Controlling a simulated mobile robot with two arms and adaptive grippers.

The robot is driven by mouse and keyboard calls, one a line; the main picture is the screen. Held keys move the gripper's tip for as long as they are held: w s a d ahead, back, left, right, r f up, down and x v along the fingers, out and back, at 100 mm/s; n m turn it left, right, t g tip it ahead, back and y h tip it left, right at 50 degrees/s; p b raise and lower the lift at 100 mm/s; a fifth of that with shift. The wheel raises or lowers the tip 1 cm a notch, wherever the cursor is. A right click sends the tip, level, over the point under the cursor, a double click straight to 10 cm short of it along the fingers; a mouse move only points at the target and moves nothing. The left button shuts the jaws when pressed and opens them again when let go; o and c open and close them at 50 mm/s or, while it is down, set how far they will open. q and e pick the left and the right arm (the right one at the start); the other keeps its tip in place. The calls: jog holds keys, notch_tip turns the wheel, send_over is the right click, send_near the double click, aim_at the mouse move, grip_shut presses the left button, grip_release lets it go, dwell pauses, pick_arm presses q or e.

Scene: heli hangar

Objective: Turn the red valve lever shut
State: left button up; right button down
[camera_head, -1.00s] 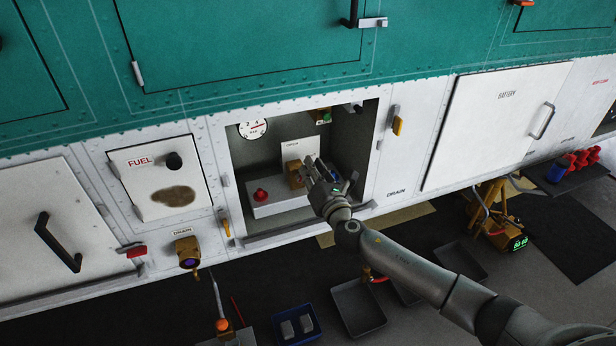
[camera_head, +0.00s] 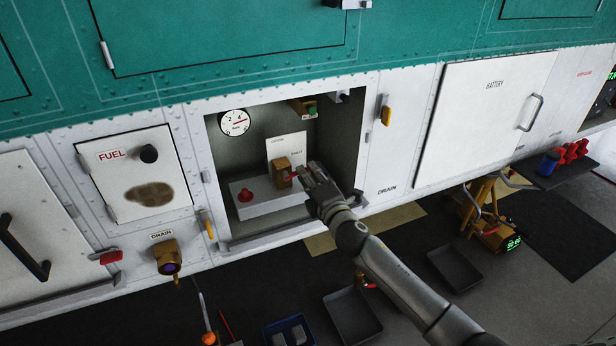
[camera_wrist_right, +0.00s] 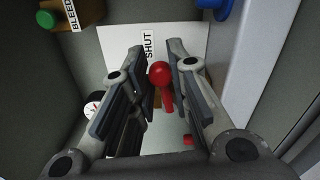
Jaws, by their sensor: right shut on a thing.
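The red valve lever (camera_head: 289,176) sticks out to the right from a brass valve body (camera_head: 280,170) in an open recess of the white panel. In the right wrist view the lever (camera_wrist_right: 163,85) shows a round red knob and lies between my right gripper's fingers, close to the right one. My right gripper (camera_head: 304,173) reaches into the recess from the lower right and is shut on the lever. A white placard behind reads SHUT (camera_wrist_right: 149,45). My left gripper is not in view.
A red knob (camera_head: 245,195) sits on the ledge left of the valve. A gauge (camera_head: 233,122) and a green-capped BLEED fitting (camera_wrist_right: 47,20) are on the recess's back wall. The recess's side walls and lower lip (camera_head: 262,237) bound the gripper's room.

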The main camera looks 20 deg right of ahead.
jog(key=shift+d+f+m+b, duration=0.1)
jog(key=shift+f+m+b, duration=0.3)
jog(key=shift+m, duration=0.6)
jog(key=shift+f, duration=0.1)
jog(key=c, duration=1.3)
grip_release()
jog(key=shift+c, duration=0.2)
jog(key=s, duration=1.2)
jog(key=shift+d, duration=0.2)
